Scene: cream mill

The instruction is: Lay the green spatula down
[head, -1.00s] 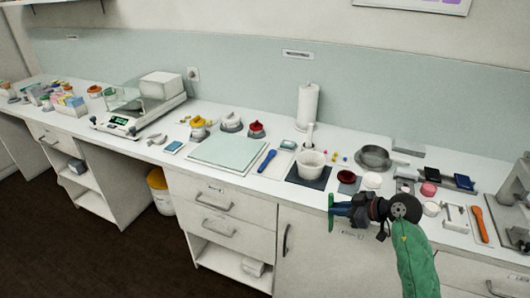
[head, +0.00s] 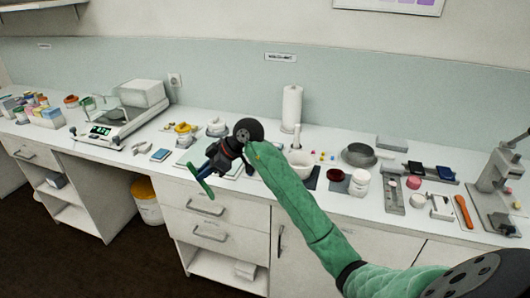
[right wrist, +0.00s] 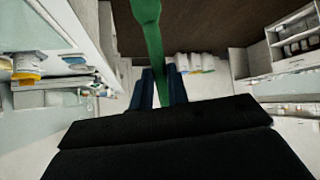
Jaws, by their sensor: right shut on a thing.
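My right gripper (head: 210,171) is shut on the green spatula (head: 199,183) and holds it in front of the counter's front edge, above the drawers. In the right wrist view the spatula (right wrist: 150,35) runs up from between the blue fingers (right wrist: 162,88) to the top of the picture. The pale green mat (head: 188,158) lies on the counter just behind the gripper, partly hidden by it and my right arm. My left gripper does not show.
The white counter (head: 130,157) holds a balance (head: 110,133) at left and a white mortar (head: 300,165), a grey pan (head: 360,154) and an orange spatula (head: 463,211) at right. A blue device (head: 161,155) lies left of the mat. My arm hides counter behind it.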

